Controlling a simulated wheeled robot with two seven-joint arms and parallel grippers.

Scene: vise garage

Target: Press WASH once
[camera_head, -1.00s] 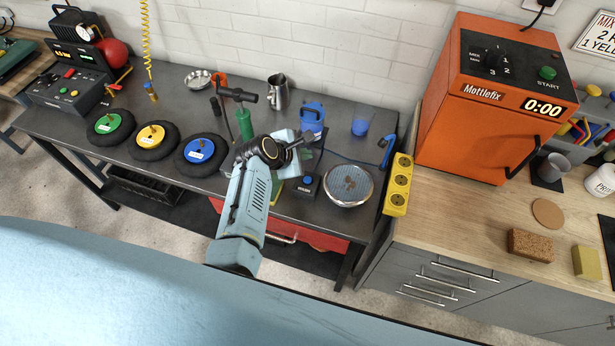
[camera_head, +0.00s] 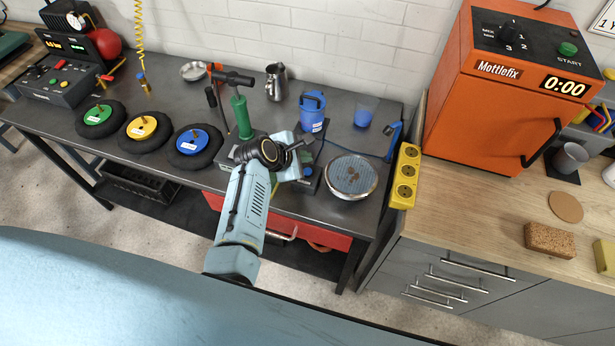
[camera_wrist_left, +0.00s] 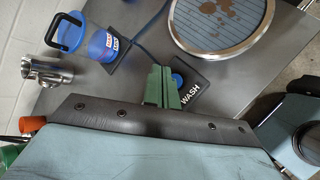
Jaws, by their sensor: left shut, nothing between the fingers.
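The WASH button is a blue knob (camera_wrist_left: 178,79) on a black plate lettered WASH (camera_wrist_left: 190,97) in the left wrist view. My left gripper (camera_wrist_left: 162,88) shows its green fingers close together, shut and empty. Its fingertips are right beside the blue knob and overlap part of the plate. I cannot tell whether they touch it. In the head view my left gripper (camera_head: 300,160) is over the bench at the button's place and covers most of the WASH plate (camera_head: 312,183). My right gripper is not in view.
A round metal-rimmed grid (camera_head: 351,177) lies right of the button. A blue jug (camera_head: 312,112), a blue cup (camera_head: 366,112), a green pump (camera_head: 241,115) and a metal pitcher (camera_head: 276,82) stand behind. Three wheels, including the blue-centred one (camera_head: 196,145), lie left. A yellow socket strip (camera_head: 405,176) is at the bench edge.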

